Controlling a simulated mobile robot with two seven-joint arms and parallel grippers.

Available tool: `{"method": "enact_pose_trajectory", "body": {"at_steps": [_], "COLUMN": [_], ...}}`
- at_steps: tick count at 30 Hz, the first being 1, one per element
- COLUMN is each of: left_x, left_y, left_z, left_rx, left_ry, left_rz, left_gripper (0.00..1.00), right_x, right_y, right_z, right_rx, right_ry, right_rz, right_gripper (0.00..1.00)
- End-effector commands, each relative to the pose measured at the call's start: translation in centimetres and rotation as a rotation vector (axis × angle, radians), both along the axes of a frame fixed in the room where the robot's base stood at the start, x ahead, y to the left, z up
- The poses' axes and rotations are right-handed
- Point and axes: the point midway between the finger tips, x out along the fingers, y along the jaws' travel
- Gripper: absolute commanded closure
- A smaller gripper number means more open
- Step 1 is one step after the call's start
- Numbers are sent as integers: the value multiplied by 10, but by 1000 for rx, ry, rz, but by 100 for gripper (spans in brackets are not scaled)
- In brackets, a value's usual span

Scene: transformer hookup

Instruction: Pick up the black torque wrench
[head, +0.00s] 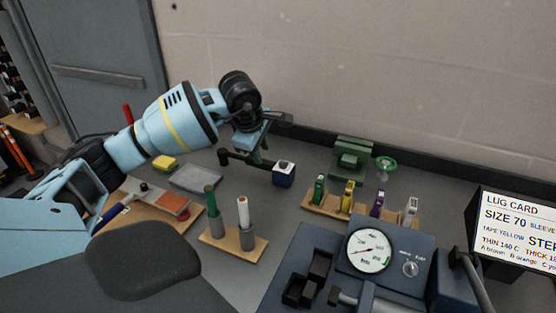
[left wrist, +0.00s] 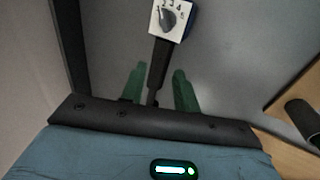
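The black torque wrench (head: 240,162) lies on the grey bench near the back wall. Its dark bar ends in a blue block (head: 284,175) with a white dial top. My left gripper (head: 260,152) is just over the bar, pointing down, and partly hides it. In the left wrist view the wrench bar (left wrist: 158,65) runs between the two green fingers (left wrist: 158,72), which stand apart with a gap on each side. I cannot tell whether the fingertips are level with the bar or above it. My right gripper is not in view.
A wooden rack (head: 333,209) with several coloured tools stands right of the wrench, and a green vise-like device (head: 352,156) behind it. A stand (head: 232,250) with green and white rods is in front. A grey tray (head: 198,178) lies left. A dial gauge unit (head: 370,250) fills the front right.

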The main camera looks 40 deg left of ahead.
Motion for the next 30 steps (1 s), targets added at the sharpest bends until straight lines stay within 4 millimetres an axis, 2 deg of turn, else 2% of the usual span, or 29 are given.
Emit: {"method": "enact_pose_trajectory", "body": {"at_steps": [5,12,19,30], "left_x": [1,8,11,28], "left_y": [0,3,4,10], "left_z": [-2,-22,-29,-70], "left_rx": [0,-1,-2,-1], "left_ry": [0,2,1,1], "left_rz": [1,2,1,1], "left_gripper": [69,69,69,69], "right_x": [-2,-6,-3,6], "right_y": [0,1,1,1], "right_z": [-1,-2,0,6], "right_rx": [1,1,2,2], "right_ry": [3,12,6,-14], "right_rz": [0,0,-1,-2], "right_gripper": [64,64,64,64]}}
